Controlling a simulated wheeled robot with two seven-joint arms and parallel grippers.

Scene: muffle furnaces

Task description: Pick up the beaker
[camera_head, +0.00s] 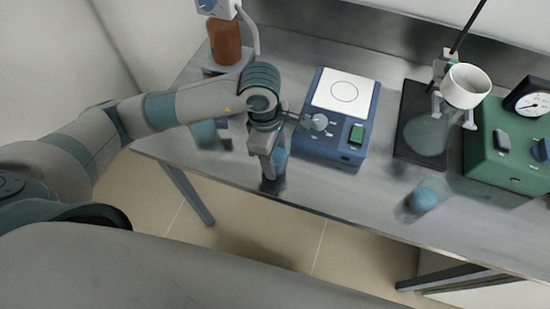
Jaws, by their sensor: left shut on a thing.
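My left gripper (270,172) comes in from the left and points down at the table's front edge. It is shut on a small clear beaker with blue content (280,159), which is partly hidden behind the fingers. I cannot tell whether this beaker touches the table. Another beaker with blue content (424,199) stands on the table at the right, near the front edge. A further blue-teal vessel (204,133) shows left of the gripper, partly hidden by my arm. My right gripper is not in view.
The grey metal table (350,188) holds a blue device with a white plate (343,92) just right of the gripper. A brown bottle (225,42) stands behind my arm. A stand with a white crucible (466,87) and a green device (510,150) are at the right.

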